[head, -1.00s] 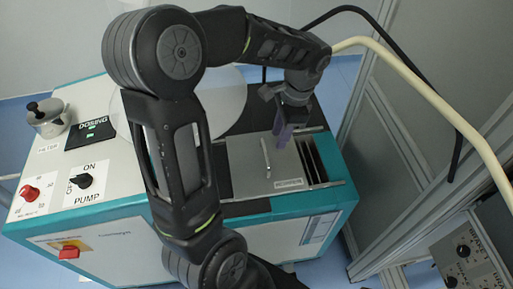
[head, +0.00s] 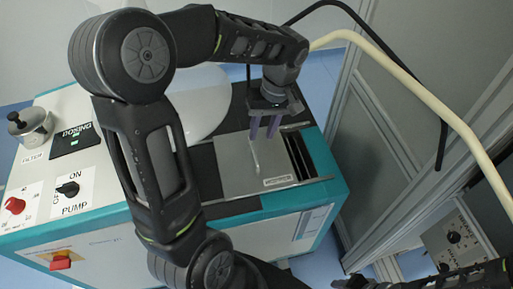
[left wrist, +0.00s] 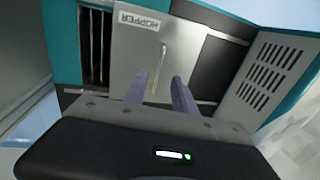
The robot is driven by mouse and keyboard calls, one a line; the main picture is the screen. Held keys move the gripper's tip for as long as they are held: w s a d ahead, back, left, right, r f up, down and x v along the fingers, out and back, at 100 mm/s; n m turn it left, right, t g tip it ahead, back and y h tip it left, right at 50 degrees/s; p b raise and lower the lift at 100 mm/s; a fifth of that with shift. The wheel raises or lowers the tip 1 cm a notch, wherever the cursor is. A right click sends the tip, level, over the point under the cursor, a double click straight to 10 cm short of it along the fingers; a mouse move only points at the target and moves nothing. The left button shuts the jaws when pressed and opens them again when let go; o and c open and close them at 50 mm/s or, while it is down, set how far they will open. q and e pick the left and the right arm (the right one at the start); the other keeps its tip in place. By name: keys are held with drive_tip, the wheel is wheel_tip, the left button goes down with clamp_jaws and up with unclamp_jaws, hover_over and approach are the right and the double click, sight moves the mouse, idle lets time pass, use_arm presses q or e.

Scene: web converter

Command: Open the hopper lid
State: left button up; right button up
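The grey hopper lid (head: 230,165) lies flat in the top of the white and teal machine, with a thin upright bar handle (head: 255,155) and a label near its front edge. The lid also shows in the left wrist view (left wrist: 128,60), with its handle (left wrist: 159,68) and HOPPER label. My left gripper (head: 264,133) is open and empty above the lid, its purple fingers pointing down near the handle. In the left wrist view the handle appears between the two fingertips (left wrist: 159,80), apart from them. Part of my right arm and gripper (head: 358,283) shows at the bottom right; its fingers are unclear.
A slotted dark opening (head: 298,155) lies right of the lid, between rails. A control panel with a pump knob (head: 68,188) is at the left. A cream hose (head: 420,88) and a metal-framed cabinet (head: 385,130) stand at the right.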

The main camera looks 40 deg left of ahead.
sight(255, 154)
use_arm(q)
drive_tip(key=shift+s+a+f+p, duration=0.1)
drive_tip(key=shift+s+a+f, duration=0.1)
drive_tip(key=shift+f, duration=1.1)
drive_tip(key=shift+s+a+f+p, duration=0.15)
drive_tip(key=shift+s+f, duration=0.05)
drive_tip(key=shift+f, duration=1.05)
drive_tip(key=shift+s+a+f+p, duration=0.1)
drive_tip(key=shift+s+a+f, duration=0.1)
drive_tip(key=shift+f, duration=1.1)
drive_tip(key=shift+c, duration=0.4)
clamp_jaws()
